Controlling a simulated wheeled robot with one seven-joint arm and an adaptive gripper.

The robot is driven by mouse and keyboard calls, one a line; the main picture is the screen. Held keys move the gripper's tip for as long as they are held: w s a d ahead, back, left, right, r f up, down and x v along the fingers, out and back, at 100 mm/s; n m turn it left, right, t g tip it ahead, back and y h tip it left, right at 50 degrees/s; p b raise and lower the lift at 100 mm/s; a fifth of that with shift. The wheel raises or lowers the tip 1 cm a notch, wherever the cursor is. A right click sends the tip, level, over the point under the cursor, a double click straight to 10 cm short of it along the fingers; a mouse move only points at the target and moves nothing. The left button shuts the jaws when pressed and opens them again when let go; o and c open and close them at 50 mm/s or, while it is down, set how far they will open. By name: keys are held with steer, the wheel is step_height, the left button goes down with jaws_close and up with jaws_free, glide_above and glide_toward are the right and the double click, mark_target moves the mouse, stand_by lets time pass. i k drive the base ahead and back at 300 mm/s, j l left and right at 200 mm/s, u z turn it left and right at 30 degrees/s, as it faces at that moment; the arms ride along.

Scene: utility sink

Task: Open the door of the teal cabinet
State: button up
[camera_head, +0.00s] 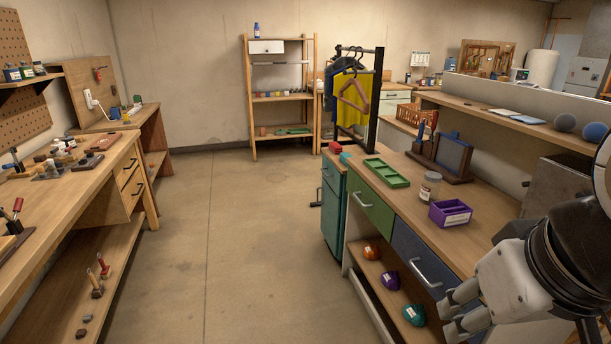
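The teal cabinet (333,212) stands on the floor at the near end of the hanging rail, left of the right-hand workbench. Its front faces left and I see it at a steep angle. A dark handle sticks out from that front. The door looks shut, though the narrow view makes this hard to judge. My gripper (446,320) is at the lower right, in front of the workbench drawers and well apart from the cabinet. Its fingers are spread with a gap between them, and nothing shows between them.
The workbench (408,192) beside the cabinet has a green drawer (370,207) and a blue drawer (424,262). A green tray (386,173), a jar (430,186) and a purple box (450,213) stand on it. The concrete floor (245,240) in the middle is clear.

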mark_target(330, 204)
steer(key=i+j+u, duration=0.25)
steer(key=i, duration=0.4)
steer(key=i+u, duration=0.25)
steer(key=i, duration=1.4)
steer(key=i+j+z, duration=0.1)
steer(key=i, duration=0.85)
steer(key=i+z, duration=0.2)
steer(key=i, duration=0.15)
steer(key=i+j+z, duration=0.2)
steer(key=i, duration=0.2)
steer(key=i+j+z, duration=0.2)
steer(key=i, duration=0.15)
